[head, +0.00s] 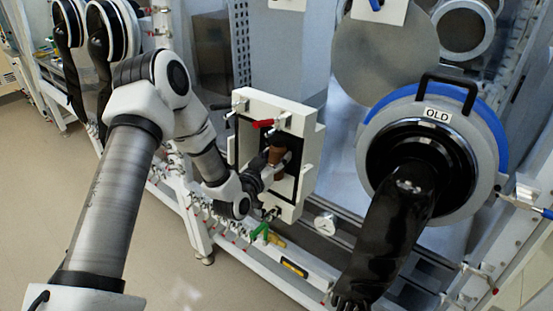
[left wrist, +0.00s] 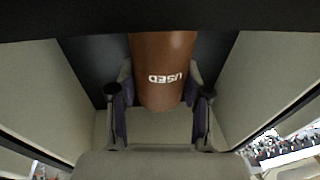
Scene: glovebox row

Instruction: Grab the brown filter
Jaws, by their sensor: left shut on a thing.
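The brown filter (left wrist: 162,75) is a brown cylinder with the word USED on it, upside down in the left wrist view. It stands inside a white box-like housing with a dark opening; in the head view the filter (head: 277,155) shows in that opening. My left gripper (left wrist: 160,95) reaches into the housing (head: 308,155) and is shut on the filter, one finger on each side. In the head view my left gripper (head: 270,168) partly covers the filter's lower part. My right gripper is not in view.
A round port marked OLD (head: 437,115) with a black glove (head: 390,235) hanging from it is right of the housing. Green and yellow valves (head: 262,231) are below. Open floor (head: 60,185) lies at left.

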